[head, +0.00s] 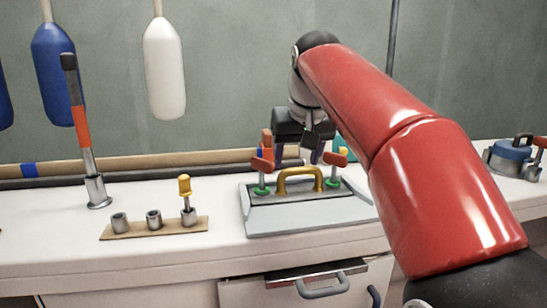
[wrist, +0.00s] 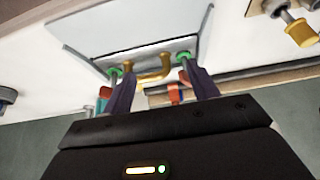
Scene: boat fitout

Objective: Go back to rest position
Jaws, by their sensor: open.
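My gripper (head: 298,158) hangs over the back of a grey hatch panel (head: 290,220) on the white counter. Its two dark purple fingers are apart, with nothing seen between them in the head view. In the wrist view my gripper (wrist: 162,82) is also open, its fingers pointing toward the panel. The panel carries a yellow handle (head: 299,172) and two red-topped fasteners, left (head: 262,166) and right (head: 337,160), with green bases. I cannot tell whether the fingers touch anything.
A board (head: 150,229) with metal cups, one holding a yellow-handled tool (head: 185,189), lies left of the panel. An orange-and-black handle (head: 82,120) stands farther left. White (head: 163,65) and blue (head: 58,72) fenders hang behind. A blue-topped item (head: 514,152) sits at right.

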